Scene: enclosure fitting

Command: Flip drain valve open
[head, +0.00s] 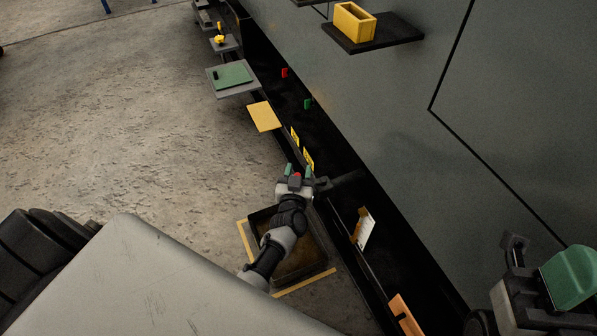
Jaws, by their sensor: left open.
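My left gripper (298,170) is open, with its two green-tipped fingers pointing away from me toward the base of the enclosure. A small red spot (296,175) shows between the fingers; I cannot tell whether it is the drain valve's handle or part of the gripper. A dark grey pipe-like fitting (345,181) sits just right of the gripper, coming out of the dark recess; it may belong to the drain valve. The gripper hides much of this spot, and contact cannot be told. My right gripper (540,283) is partly in view at the lower right, with a green part showing.
A dark drip tray (318,262) lies on the floor inside a yellow outline, under my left arm. Yellow labels (308,158), a yellow plate (264,116) and a green-topped shelf (232,75) line the recess. A yellow box (354,22) stands on a black shelf. Open floor lies left.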

